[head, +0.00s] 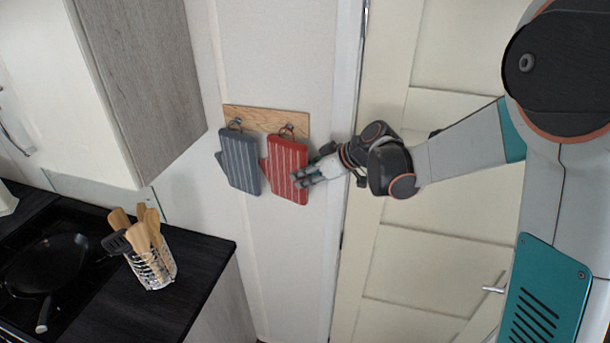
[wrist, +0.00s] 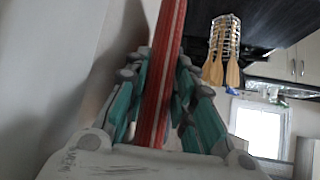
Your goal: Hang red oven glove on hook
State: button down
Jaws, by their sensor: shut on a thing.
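The red striped oven glove (head: 285,168) is against the wall under the right hook (head: 289,128) of a wooden hook board (head: 262,118). Its loop is at that hook; I cannot tell for sure whether the loop is over it. My gripper (head: 303,177) comes in from the right and is shut on the glove's right edge. In the wrist view the red glove (wrist: 170,60) runs edge-on between the two teal fingers of my gripper (wrist: 165,90). A grey striped oven glove (head: 239,162) hangs from the left hook beside it.
A wall cabinet (head: 150,80) is at the upper left. Below it, a dark counter (head: 195,275) carries a wire holder with wooden utensils (head: 150,262) and a black pan (head: 45,265). A cream panelled door (head: 430,240) is right of the hooks, behind my arm.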

jog(key=c, duration=1.3)
grip_release()
jog(key=shift+f, duration=0.1)
jog(key=v, duration=1.2)
jog(key=s+d+f+m+h+b, duration=0.2)
jog(key=s+f+m+b, duration=0.1)
jog(key=s+f+b, duration=0.5)
jog(key=s+d+f+m+t+h+b, duration=0.1)
jog(key=s+d+f+m+h+b, duration=0.2)
jog(key=s+f+b, duration=0.6)
jog(key=s+d+f+m+h+b, duration=0.2)
jog(key=s+f+m+b, duration=0.3)
jog(key=s+f+b, duration=0.3)
jog(key=shift+s+d+f+h, duration=0.1)
jog(key=shift+s+f+h, duration=0.15)
jog(key=shift+f, duration=0.35)
jog(key=shift+s+d+f+h, duration=0.1)
jog(key=shift+s+f+h, duration=0.15)
jog(key=shift+f, duration=0.3)
